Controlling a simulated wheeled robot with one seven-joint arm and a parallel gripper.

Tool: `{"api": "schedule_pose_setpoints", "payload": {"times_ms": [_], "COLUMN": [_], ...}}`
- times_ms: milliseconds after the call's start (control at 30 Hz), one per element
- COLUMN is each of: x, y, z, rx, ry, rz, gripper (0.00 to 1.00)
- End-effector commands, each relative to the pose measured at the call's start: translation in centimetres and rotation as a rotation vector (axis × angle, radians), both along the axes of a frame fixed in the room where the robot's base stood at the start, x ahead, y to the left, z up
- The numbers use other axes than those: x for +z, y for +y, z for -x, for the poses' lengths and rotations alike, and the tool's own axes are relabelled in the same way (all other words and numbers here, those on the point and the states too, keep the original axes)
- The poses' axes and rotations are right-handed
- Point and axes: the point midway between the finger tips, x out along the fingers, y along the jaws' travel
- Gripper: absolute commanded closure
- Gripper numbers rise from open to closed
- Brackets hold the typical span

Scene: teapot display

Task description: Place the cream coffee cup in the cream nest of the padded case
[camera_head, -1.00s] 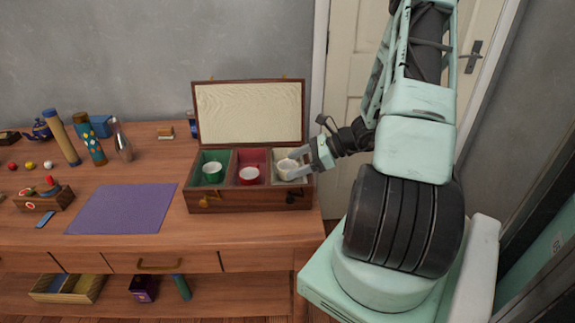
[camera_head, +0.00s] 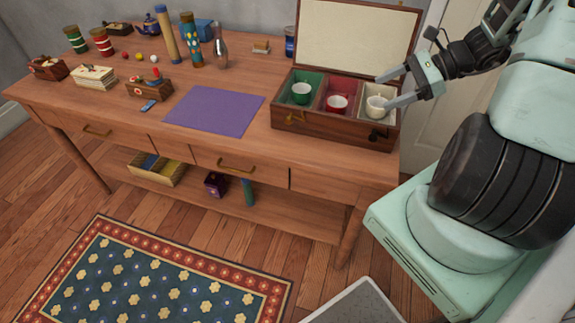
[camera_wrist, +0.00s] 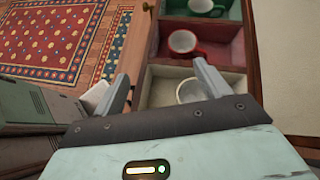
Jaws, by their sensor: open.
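The padded case (camera_head: 330,128) stands open at the right end of the table, with its lid raised at the back. It has a green, a red and a cream nest. The cream cup (camera_head: 377,107) is in the cream nest at the right end; its tilt is hard to tell. It also shows in the wrist view (camera_wrist: 192,91), partly hidden by my gripper. My gripper (camera_head: 384,89) is open, its fingers apart beside and above the cream cup. In the wrist view the fingers (camera_wrist: 160,85) are spread, with nothing between their tips that I can see held.
A green cup (camera_head: 301,92) and a red cup (camera_head: 337,103) sit in the other nests. A purple mat (camera_head: 215,110) lies left of the case. A wooden box (camera_head: 149,90), bottles and a vase (camera_head: 221,50) stand further left. The table in front of the mat is clear.

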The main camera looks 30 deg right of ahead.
Motion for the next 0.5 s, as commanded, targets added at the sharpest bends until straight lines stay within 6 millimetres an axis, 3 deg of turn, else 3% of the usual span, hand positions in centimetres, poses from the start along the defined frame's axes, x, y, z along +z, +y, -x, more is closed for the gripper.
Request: {"api": "schedule_pose_setpoints", "payload": {"times_ms": [33,200,367,500], "x": [0.7,2.2,3.3,4.1], "y": [3.5,13.4,21.5,27.1], "z": [-1.2,-1.8,0.0,2.7], "rx": [0.146,0.618,1.056,1.432], "ry": [-0.007,-0.060,-0.160,-0.290], "rz": [0.052,0.235,0.406,0.555], "gripper": [0.25,0.25,0.25,0.25]}}
